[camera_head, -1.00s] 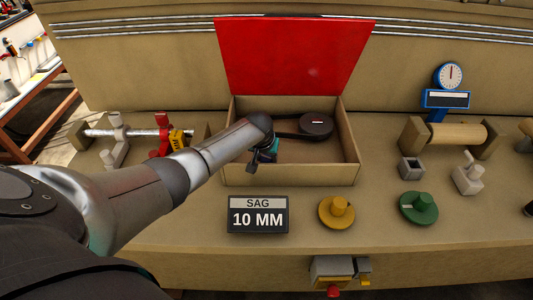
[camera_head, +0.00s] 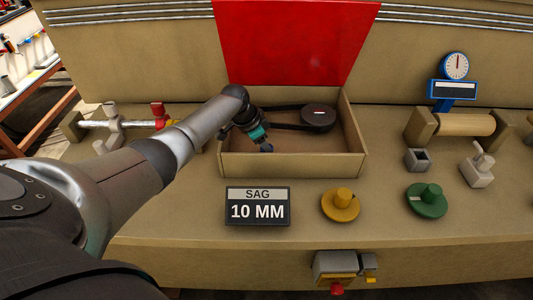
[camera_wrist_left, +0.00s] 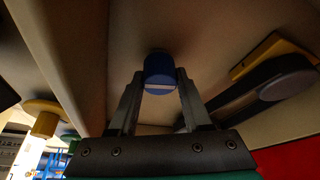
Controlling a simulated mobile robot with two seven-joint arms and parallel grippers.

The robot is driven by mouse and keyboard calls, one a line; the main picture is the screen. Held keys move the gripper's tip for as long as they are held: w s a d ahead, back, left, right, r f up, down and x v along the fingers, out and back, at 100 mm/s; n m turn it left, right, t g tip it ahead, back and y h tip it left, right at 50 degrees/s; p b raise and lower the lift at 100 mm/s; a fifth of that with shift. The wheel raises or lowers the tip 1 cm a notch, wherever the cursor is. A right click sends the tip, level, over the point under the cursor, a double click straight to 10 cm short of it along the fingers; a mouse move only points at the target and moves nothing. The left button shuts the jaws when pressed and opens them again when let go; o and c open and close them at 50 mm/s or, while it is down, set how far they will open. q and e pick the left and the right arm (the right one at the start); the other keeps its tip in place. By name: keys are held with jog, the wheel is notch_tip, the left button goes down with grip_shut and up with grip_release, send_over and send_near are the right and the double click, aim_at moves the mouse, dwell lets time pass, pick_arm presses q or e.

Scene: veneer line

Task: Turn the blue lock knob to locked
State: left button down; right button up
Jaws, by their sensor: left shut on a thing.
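The blue lock knob (camera_wrist_left: 160,70) stands inside the open box, with a pale line across its side in the left wrist view. My left gripper (camera_wrist_left: 160,82) has one finger on each side of the knob and is shut on it. In the head view my left gripper (camera_head: 262,142) reaches down into the box's left half, and only a bit of the blue knob (camera_head: 267,148) shows below it. I cannot tell from the pale line whether the knob is at locked. My right gripper is not in view.
The box (camera_head: 295,165) has walls around the gripper and a raised red lid (camera_head: 295,45). A dark round part with a strap (camera_head: 318,118) lies inside, to the right. A SAG 10 MM sign (camera_head: 257,207), yellow knob (camera_head: 340,204) and green knob (camera_head: 427,200) stand in front.

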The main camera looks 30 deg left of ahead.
pick_arm(q)
jog(key=shift+f+m+g+h+b, duration=0.1)
jog(key=shift+m+g+h+b, duration=0.25)
jog(key=shift+m+b, duration=0.8)
jog(key=shift+c, duration=1.7)
grip_release()
jog(key=p+v, duration=0.2)
jog(key=v, duration=1.3)
jog(key=shift+r, duration=0.25)
jog(key=shift+p, duration=0.3)
